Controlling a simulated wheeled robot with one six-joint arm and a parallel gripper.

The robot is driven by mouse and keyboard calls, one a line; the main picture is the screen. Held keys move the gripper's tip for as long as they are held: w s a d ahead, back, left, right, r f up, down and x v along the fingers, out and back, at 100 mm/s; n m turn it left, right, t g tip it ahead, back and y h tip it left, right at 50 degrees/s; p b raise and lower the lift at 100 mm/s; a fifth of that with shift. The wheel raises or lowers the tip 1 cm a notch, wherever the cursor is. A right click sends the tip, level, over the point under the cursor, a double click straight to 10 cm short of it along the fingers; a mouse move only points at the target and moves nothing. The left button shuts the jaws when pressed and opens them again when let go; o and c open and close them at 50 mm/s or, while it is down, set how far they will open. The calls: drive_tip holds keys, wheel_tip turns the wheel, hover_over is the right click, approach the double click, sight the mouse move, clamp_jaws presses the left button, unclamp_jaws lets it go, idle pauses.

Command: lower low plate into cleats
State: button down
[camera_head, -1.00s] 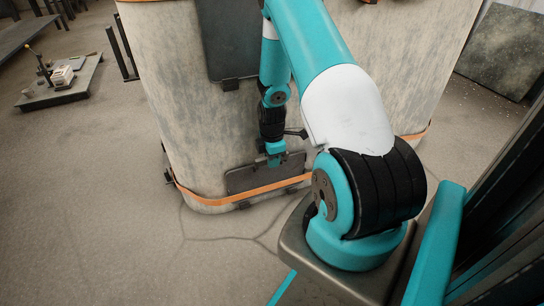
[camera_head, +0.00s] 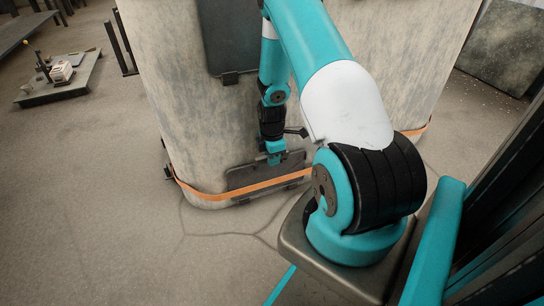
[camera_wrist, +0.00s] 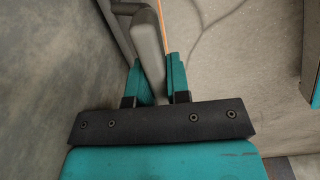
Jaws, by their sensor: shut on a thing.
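The low plate (camera_head: 245,177) is a dark flat panel standing upright against the lower face of a pale, stained block (camera_head: 180,100). My gripper (camera_head: 275,160) reaches down from above and is shut on the plate's upper part. In the wrist view, the teal fingers (camera_wrist: 157,78) sit on both sides of a grey upright piece (camera_wrist: 150,45) of the plate. A small dark cleat (camera_head: 241,200) shows below the band. Whether the plate's lower edge sits in the cleats cannot be told.
A larger dark plate (camera_head: 228,35) hangs higher on the block, with a small bracket (camera_head: 230,77) at its lower edge. A low platform (camera_head: 60,90) with small items stands at the left. The concrete floor (camera_head: 110,200) in front is clear.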

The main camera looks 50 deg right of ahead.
drive_tip(key=shift+w+d+f, duration=0.15)
drive_tip(key=shift+w+d, duration=0.15)
drive_tip(key=shift+w, duration=0.1)
drive_tip(key=c, duration=1)
unclamp_jaws()
wheel_tip(320, 180, up, 18)
drive_tip(key=p, duration=0.9)
drive_tip(key=shift+s+f, duration=0.15)
drive_tip(key=shift+a, duration=0.15)
